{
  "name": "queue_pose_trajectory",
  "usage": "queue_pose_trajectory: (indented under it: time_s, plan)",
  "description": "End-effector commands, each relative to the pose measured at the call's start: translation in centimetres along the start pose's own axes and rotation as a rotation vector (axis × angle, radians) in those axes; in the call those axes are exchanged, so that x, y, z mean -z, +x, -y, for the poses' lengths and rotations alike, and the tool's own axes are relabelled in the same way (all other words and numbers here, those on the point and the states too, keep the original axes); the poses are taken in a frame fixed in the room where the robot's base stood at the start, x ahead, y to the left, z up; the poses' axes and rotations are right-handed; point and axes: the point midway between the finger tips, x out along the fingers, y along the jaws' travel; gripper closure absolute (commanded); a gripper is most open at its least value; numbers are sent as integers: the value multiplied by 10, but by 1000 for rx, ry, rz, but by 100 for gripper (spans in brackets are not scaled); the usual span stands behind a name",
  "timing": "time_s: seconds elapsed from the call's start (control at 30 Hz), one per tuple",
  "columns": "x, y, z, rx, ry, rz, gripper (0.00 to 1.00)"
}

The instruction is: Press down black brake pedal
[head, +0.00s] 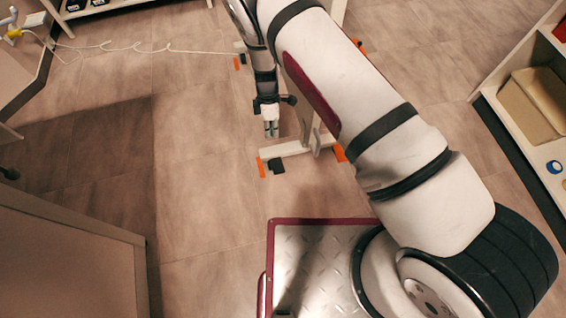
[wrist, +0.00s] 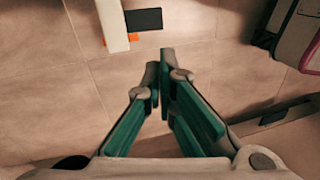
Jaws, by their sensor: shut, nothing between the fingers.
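The black brake pedal (head: 277,166) is a small flat black piece low at the near left end of a white stand's foot, beside an orange piece. In the wrist view a black rectangular pedal (wrist: 144,19) shows at the top, beside the white foot. My gripper (head: 271,134) points down over the floor, just behind the pedal in the head view. In the wrist view my gripper (wrist: 159,68) has its green-padded fingers together and empty. The fingertips appear apart from the pedal; their height above it is hard to judge.
The white stand foot (head: 287,149) has orange pieces (head: 339,153) at its ends. Another black and orange piece sits farther back (head: 243,60). A shelf (head: 547,160) stands at right, a cabinet (head: 75,250) at lower left. Floor left of the foot is clear.

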Motion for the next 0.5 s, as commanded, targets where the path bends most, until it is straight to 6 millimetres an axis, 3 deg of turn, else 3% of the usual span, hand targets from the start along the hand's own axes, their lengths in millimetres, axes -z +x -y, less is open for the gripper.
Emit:
queue_pose_trajectory:
  time_s: [0.03,0.2,0.5]
  plan:
    - [1,24,0,9,-28,10,100]
    - [2,61,2,23,-93,29,100]
    - [2,70,3,25,-112,33,100]
